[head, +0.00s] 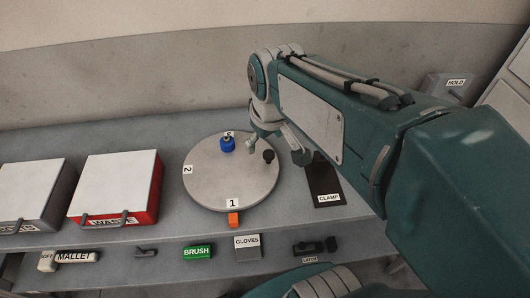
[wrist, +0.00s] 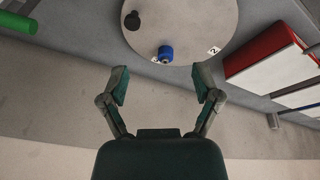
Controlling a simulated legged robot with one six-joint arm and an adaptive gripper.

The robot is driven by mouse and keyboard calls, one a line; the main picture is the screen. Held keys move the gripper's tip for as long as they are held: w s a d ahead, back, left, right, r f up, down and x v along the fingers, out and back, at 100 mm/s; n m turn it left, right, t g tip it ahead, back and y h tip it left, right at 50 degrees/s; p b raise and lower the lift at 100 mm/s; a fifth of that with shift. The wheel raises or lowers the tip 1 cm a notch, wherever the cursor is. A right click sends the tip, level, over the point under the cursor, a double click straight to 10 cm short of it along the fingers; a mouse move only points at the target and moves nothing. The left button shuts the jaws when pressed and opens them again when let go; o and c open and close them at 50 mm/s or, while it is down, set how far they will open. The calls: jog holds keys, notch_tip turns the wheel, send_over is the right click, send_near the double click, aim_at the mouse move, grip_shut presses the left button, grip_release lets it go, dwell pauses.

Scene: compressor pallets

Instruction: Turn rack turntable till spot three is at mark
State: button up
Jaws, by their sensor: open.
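The round grey turntable (head: 222,185) lies flat on the bench and also shows in the wrist view (wrist: 190,25). Its label 1 (head: 233,203) is at the front, beside the orange mark (head: 234,219). Label 2 (head: 187,169) is on the left. A label at the back (head: 230,134), partly hidden and hard to read, sits behind a blue piece (head: 227,145). A black knob (head: 268,156) stands at the right rim. My gripper (head: 279,143) is open and empty near the back right rim; in the wrist view its fingers (wrist: 163,84) are apart, with the blue piece beyond them.
A red WASTE bin (head: 153,190) and a grey bin (head: 30,190) stand left. A black CLAMP plate (head: 322,178) lies right of the turntable. Mallet, green brush (head: 197,252), gloves box (head: 248,248) and latch line the front. The wall rises behind.

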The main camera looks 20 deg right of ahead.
aim_at(269, 153)
jog(key=w+d+f+n+g, duration=0.3)
jog(key=w+d+f, duration=0.35)
jog(key=w, duration=0.35)
jog(key=f, duration=1.1)
jog(key=shift+a+f, duration=0.25)
jog(key=shift+a, duration=0.15)
jog(key=shift+s, duration=0.1)
grip_shut()
